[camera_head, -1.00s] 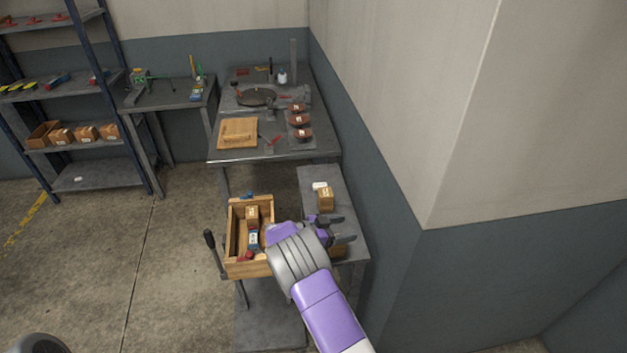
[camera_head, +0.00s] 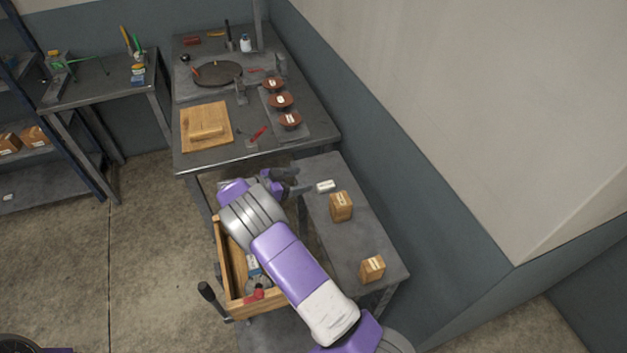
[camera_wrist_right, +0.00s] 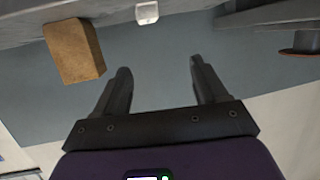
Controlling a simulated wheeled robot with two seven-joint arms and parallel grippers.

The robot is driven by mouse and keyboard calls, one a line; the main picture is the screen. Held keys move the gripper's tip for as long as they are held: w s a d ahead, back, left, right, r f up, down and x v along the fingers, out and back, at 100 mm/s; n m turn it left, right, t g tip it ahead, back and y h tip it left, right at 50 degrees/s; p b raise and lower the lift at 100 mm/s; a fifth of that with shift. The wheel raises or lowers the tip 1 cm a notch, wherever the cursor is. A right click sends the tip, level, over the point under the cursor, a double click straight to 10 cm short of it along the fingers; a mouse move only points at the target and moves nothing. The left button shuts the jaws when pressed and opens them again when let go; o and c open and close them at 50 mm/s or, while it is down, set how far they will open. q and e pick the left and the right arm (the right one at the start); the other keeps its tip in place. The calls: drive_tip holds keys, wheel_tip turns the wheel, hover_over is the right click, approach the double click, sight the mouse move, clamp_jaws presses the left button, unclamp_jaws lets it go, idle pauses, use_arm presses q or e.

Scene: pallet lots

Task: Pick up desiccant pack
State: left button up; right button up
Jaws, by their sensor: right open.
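A small white pack (camera_head: 327,186), which looks like the desiccant pack, lies at the far end of the grey side table (camera_head: 345,235). It also shows in the right wrist view as a white block (camera_wrist_right: 147,12) at the top edge, beyond the fingers. My right gripper (camera_head: 294,180) is just left of the pack in the head view, apart from it. In the right wrist view the gripper (camera_wrist_right: 158,78) has its two fingers spread with nothing between them. My left gripper is not in view.
Two small cardboard boxes (camera_head: 341,206) (camera_head: 372,268) stand on the side table; one also shows in the wrist view (camera_wrist_right: 74,50). A wooden crate (camera_head: 228,265) with items sits under my right arm. A workbench (camera_head: 310,140) with red-brown dishes stands behind; a wall borders the right.

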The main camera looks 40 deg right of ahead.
sight(324, 185)
drive_tip(key=d+f+b, duration=0.2)
drive_tip(key=s+d+f+b, duration=0.1)
drive_tip(key=d+f+b, duration=0.1)
drive_tip(key=s+d+f+b, duration=0.1)
drive_tip(key=d+f+b, duration=0.1)
drive_tip(key=shift+d+f, duration=0.2)
drive_tip(key=shift+d, duration=0.45)
drive_tip(key=shift+c, duration=0.5)
drive_tip(key=c, duration=1.1)
